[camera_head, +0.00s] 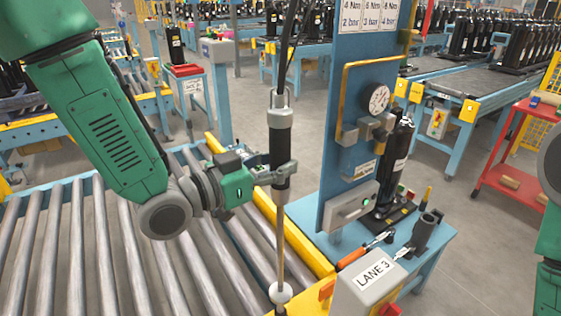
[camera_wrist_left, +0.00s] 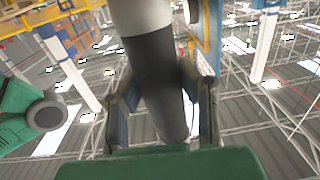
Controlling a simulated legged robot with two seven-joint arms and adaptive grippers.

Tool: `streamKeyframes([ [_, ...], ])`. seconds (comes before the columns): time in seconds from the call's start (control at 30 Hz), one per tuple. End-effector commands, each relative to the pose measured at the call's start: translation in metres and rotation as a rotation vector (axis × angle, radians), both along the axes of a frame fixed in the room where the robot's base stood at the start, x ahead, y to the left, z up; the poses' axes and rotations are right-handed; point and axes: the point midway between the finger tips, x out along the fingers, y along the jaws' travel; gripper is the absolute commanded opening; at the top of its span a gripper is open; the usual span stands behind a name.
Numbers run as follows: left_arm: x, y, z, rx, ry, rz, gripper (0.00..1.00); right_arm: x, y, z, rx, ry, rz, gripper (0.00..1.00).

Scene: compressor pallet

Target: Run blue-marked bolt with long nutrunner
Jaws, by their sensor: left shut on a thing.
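The long nutrunner (camera_head: 280,150) hangs upright, with a grey and black body and a long thin shaft (camera_head: 281,235) reaching down to a white round piece (camera_head: 280,292) near the bottom edge. My left gripper (camera_head: 272,175) is shut around the lower black part of its body. In the left wrist view the two fingers (camera_wrist_left: 163,105) stand on both sides of the dark, grey-topped tool body (camera_wrist_left: 150,60). The shaft's lower end passes the white piece and is cut off by the picture's edge. No blue-marked bolt shows. My right gripper is out of view.
Right of the tool stands a blue panel (camera_head: 348,110) with a gauge (camera_head: 379,99) and yellow pipe. A blue bench holds an orange-handled tool (camera_head: 353,257), a black cylinder (camera_head: 398,165) and a grey LANE 3 box (camera_head: 365,290). Roller conveyor (camera_head: 120,255) lies left, with a yellow rail (camera_head: 300,245).

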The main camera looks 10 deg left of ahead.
Motion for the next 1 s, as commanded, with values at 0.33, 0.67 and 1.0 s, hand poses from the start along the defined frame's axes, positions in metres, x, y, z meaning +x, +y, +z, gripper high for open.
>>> streamKeyframes([
  [0.33, 0.001, 0.0, -0.004, -0.003, -0.005, 0.0, 0.0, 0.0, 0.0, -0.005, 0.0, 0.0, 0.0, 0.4],
  [0.67, 0.001, 0.0, -0.01, -0.003, -0.005, 0.0, 0.0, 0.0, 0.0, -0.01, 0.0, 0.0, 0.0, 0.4],
  [1.0, 0.001, 0.0, -0.015, -0.003, -0.005, 0.0, 0.0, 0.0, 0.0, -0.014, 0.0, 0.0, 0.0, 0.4],
])
